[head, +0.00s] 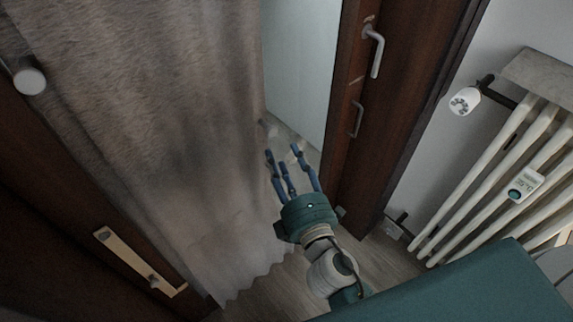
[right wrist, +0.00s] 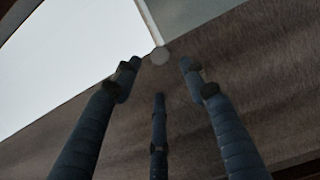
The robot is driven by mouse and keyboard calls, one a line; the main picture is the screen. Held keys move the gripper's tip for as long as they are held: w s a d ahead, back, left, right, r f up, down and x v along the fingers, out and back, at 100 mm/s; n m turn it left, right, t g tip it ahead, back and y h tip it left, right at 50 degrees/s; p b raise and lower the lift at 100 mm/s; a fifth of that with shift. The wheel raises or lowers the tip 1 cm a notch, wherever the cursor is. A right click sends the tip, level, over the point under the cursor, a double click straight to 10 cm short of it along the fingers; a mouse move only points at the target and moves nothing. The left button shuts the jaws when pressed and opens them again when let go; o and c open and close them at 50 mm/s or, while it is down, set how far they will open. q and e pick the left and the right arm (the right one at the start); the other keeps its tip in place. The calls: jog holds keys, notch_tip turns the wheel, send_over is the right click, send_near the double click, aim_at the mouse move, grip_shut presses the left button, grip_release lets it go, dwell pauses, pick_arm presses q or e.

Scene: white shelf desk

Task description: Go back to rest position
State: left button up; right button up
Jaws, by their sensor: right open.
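My right gripper (head: 289,158) is in the middle of the head view, with its blue fingers spread and nothing between them. It is in front of a brownish-grey curtain (head: 160,110) and the gap beside it. The right wrist view shows the same open fingers (right wrist: 160,75) pointing at the curtain's surface (right wrist: 240,60), with a small pale round thing (right wrist: 160,56) beyond the fingertips. I cannot tell whether the fingers touch the curtain. My left gripper is not in view.
A dark wooden door (head: 395,90) with metal handles (head: 375,52) stands right of the gripper. A white radiator (head: 500,165) with a valve knob (head: 464,101) is on the right wall. Dark wood with a pale plate (head: 138,261) is at lower left. Bare wooden floor (head: 270,292) shows below.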

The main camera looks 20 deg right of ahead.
jog(key=shift+s, duration=0.8)
jog(key=s+f+m+g, duration=0.2)
jog(key=s+f+g, duration=0.15)
jog(key=f, duration=0.95)
jog(key=s+f+m+g, duration=0.2)
jog(key=s+f+g, duration=0.15)
jog(key=f, duration=1.05)
jog(key=s+f+m+g, duration=0.2)
jog(key=s+f+m, duration=0.15)
jog(key=f, duration=0.95)
jog(key=s+d+f+m+g, duration=0.2)
jog(key=s+f, duration=0.4)
jog(key=s, duration=0.4)
jog(key=s+d+f+m+g, duration=0.3)
jog(key=s+f, duration=0.4)
jog(key=s, duration=0.3)
jog(key=s+d+f+m+g, duration=0.3)
jog(key=s+f, duration=0.4)
jog(key=s, duration=0.3)
jog(key=shift+d, duration=0.35)
